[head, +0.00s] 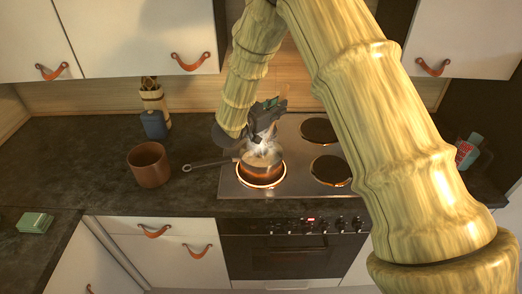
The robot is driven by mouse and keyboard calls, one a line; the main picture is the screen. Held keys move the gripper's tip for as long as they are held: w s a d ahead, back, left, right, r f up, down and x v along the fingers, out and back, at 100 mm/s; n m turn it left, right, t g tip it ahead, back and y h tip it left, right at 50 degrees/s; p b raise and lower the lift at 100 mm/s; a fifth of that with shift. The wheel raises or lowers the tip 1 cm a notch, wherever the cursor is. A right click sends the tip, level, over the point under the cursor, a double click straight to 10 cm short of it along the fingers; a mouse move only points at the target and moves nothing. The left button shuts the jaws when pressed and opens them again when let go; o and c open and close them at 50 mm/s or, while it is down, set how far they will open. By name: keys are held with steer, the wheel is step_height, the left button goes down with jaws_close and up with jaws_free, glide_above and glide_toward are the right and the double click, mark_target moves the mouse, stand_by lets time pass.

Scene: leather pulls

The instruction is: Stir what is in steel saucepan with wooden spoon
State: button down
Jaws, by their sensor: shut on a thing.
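The steel saucepan (262,174) stands on the front left burner, which glows orange around its base. Its dark handle (207,163) points left. Pale steam rises from the pan. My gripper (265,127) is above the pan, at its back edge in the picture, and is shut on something. The wooden spoon is not clearly visible; the gripper, my arm and the steam cover that spot. I cannot tell what is in the pan beyond a light brownish surface.
A brown pot (149,164) stands on the counter left of the pan handle. A blue container (154,125) and a utensil holder (155,98) are behind it. A green box (35,222) lies at the far left. The right burners (330,170) are empty. White wall cabinets (130,35) hang above.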

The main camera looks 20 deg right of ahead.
mark_target(282, 94)
steer(key=shift+w+d+r+p, duration=0.15)
steer(key=shift+d+r+p, duration=0.15)
steer(key=shift+r, duration=0.35)
steer(key=shift+w+d+r+p, duration=0.1)
steer(key=shift+d+r+p, duration=0.15)
steer(key=shift+r, duration=0.4)
steer(key=shift+w+d+r+p, duration=0.15)
steer(key=shift+d+r+p, duration=0.15)
steer(key=shift+r, duration=0.35)
steer(key=shift+r, duration=0.1)
steer(key=shift+r+p, duration=1.2)
steer(key=shift+r, duration=1.25)
